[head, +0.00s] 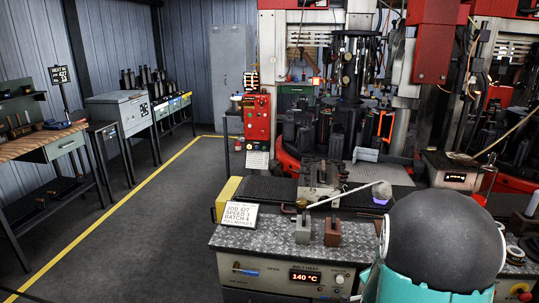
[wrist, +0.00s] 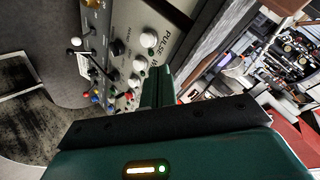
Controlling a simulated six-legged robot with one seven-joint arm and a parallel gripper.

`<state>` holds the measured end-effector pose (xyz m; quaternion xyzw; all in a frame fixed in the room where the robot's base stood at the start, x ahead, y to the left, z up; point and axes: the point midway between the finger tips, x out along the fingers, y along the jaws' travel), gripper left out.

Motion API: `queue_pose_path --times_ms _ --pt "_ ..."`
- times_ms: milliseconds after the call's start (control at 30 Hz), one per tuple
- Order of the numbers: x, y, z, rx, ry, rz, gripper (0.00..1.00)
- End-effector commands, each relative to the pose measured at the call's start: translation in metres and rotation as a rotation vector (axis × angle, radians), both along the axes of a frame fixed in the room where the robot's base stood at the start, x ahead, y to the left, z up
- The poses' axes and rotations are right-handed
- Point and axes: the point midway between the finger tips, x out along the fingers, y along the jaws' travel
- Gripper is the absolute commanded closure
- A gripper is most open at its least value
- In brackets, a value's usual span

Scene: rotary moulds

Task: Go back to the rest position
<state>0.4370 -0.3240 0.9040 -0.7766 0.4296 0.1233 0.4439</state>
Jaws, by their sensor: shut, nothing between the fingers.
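My gripper (wrist: 158,86) shows in the wrist view, its green fingers together and empty beyond the dark palm bar. A grey control panel (wrist: 128,50) with knobs, coloured buttons and a lever lies close behind the fingers, seen tilted. I cannot tell whether the fingers touch it. In the head view a black and teal part of my arm fills the lower right, and the fingers do not show there.
In the head view a metal-topped bench (head: 270,240) with a 140 °C display stands in front. A job sign (head: 240,214), a grey block (head: 303,229) and a brown block (head: 332,232) sit on it. A red-based rotary machine (head: 287,165) stands behind. Floor at left is clear.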

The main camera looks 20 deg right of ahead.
Motion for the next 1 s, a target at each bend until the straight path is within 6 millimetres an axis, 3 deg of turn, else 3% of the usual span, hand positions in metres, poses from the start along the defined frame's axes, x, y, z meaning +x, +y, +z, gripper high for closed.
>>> queue_pose_path --times_ms 33,167,367,567,700,833,1000 --pt "0.01 0.021 0.019 -0.002 0.02 0.068 1.0" --pt "0.02 0.074 0.055 -0.006 0.105 0.243 1.0" --pt "0.012 0.157 0.107 -0.045 0.236 0.523 1.0" --pt "-0.023 0.231 0.152 -0.126 0.369 0.806 1.0" --pt "-0.062 0.274 0.177 -0.201 0.465 1.0 1.0" --pt "-0.104 0.304 0.194 -0.277 0.549 1.161 1.0" --pt "-0.141 0.322 0.204 -0.343 0.628 1.29 1.0"
